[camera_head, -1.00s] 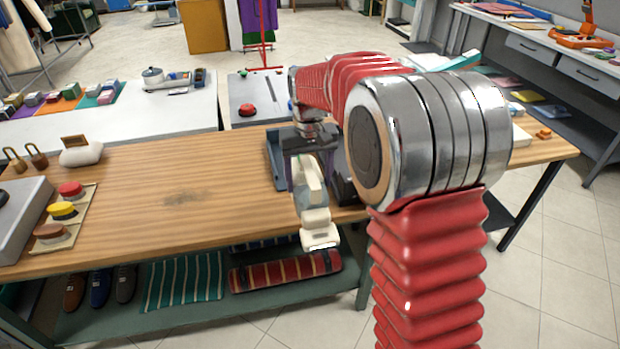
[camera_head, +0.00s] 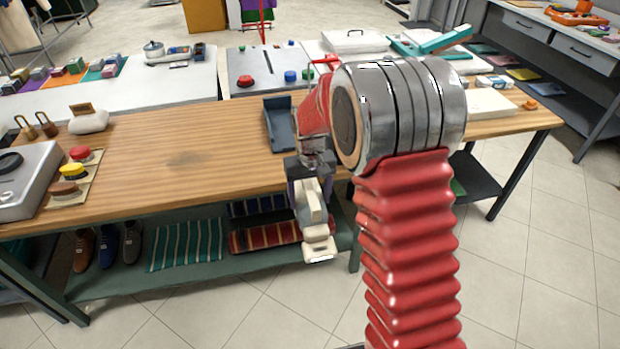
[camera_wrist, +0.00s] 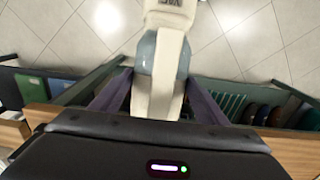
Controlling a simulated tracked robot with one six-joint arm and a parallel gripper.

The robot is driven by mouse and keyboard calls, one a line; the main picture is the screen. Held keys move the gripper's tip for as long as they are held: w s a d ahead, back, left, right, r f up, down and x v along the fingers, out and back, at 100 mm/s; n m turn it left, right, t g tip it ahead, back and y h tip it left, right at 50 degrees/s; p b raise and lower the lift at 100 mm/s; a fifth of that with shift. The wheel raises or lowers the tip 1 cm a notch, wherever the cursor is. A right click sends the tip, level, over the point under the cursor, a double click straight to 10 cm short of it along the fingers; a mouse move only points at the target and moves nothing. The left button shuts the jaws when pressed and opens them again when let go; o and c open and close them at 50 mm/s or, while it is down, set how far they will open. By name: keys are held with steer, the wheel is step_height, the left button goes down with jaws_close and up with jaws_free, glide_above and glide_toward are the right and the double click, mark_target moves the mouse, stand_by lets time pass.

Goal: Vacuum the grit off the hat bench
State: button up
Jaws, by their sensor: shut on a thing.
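The wooden hat bench (camera_head: 130,168) spans the middle of the head view. A dark smudge of grit (camera_head: 185,158) lies on its bare top, left of my arm. My gripper (camera_head: 308,192) is shut on a small cream and grey hand vacuum (camera_head: 316,222), just in front of the bench's front edge. The vacuum hangs nozzle down, its nozzle below the level of the benchtop. In the wrist view the vacuum (camera_wrist: 160,70) sits between the two purple-grey fingers, with floor tiles beyond it. The nozzle's tip is cut off at the top of that view.
A dark blue tray (camera_head: 280,128) stands on the bench beside my arm. Shoes and striped cloths (camera_head: 188,245) fill the lower shelf.

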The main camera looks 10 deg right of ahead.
mark_target(315, 234)
steer(key=s+f, duration=0.1)
steer(key=f, duration=0.2)
steer(key=s+f, duration=0.2)
steer(key=f, duration=0.2)
steer(key=s+f, duration=0.2)
steer(key=f, duration=0.1)
steer(key=shift+s+f, duration=0.25)
steer(key=shift+d, duration=0.1)
